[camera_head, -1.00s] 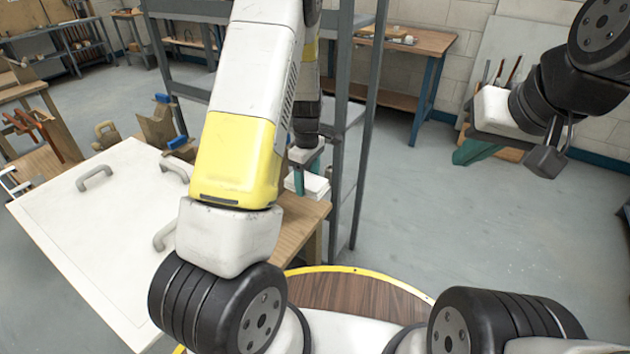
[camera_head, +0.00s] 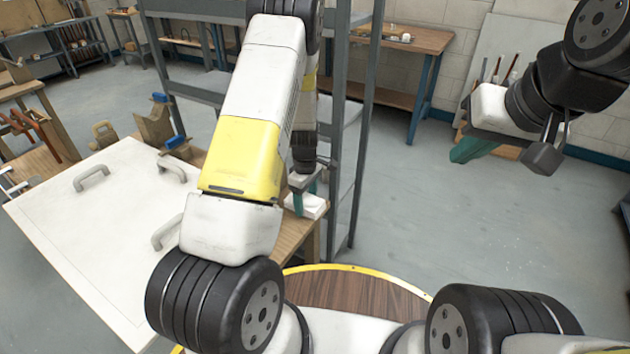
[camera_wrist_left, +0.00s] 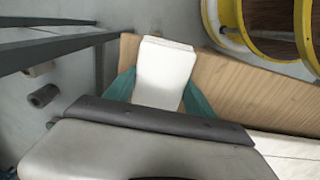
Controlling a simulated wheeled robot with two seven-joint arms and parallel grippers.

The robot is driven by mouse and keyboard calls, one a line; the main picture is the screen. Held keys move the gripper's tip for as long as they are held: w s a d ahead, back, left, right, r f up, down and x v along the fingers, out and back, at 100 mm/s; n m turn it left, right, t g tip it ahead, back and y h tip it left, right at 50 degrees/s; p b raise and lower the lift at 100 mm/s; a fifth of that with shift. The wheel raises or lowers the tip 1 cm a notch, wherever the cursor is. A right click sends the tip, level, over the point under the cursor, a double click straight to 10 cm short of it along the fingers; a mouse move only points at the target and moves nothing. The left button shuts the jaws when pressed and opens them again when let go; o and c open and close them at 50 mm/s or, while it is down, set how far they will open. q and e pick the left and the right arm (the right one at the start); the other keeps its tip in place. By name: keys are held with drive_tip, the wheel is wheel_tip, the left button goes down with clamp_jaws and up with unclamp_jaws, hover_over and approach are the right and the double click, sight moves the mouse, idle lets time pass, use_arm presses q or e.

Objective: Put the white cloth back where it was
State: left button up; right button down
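The white cloth (camera_head: 314,206) is a folded stack at the right end of the wooden bench, below my left gripper (camera_head: 305,200). In the left wrist view the cloth (camera_wrist_left: 165,72) lies between the two teal fingers of my left gripper (camera_wrist_left: 160,92), one along each side, apparently touching it. The cloth is at or just above the bench top; I cannot tell whether it rests on it. The grey gripper body hides its near end. My right gripper (camera_head: 474,148) hangs in the air at the right, with no object visible in it; its finger gap is not clear.
The wooden bench (camera_head: 290,240) carries a large white panel (camera_head: 110,225) with grey handles. A grey metal shelf frame (camera_head: 362,130) stands close behind the cloth. Wooden blocks with blue parts (camera_head: 155,122) sit farther left. The floor at the right is open.

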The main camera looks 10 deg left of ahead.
use_arm(q)
drive_tip(key=o, duration=0.4)
drive_tip(key=shift+o, duration=0.2)
wheel_tip(320, 180, up, 12)
wheel_tip(320, 180, up, 9)
drive_tip(key=m+t+h, duration=0.1)
drive_tip(key=m, duration=0.1)
hover_over(306, 200)
drive_tip(key=s+d, duration=0.1)
drive_tip(key=s, duration=0.2)
drive_tip(key=s+d+r+m+t+h, duration=0.1)
drive_tip(key=s+r+m+t, duration=0.4)
drive_tip(key=s+r+m, duration=0.7)
drive_tip(key=shift+s+r+m, duration=0.3)
drive_tip(key=shift+s+r, duration=2.65)
drive_tip(key=shift+s, duration=1.75)
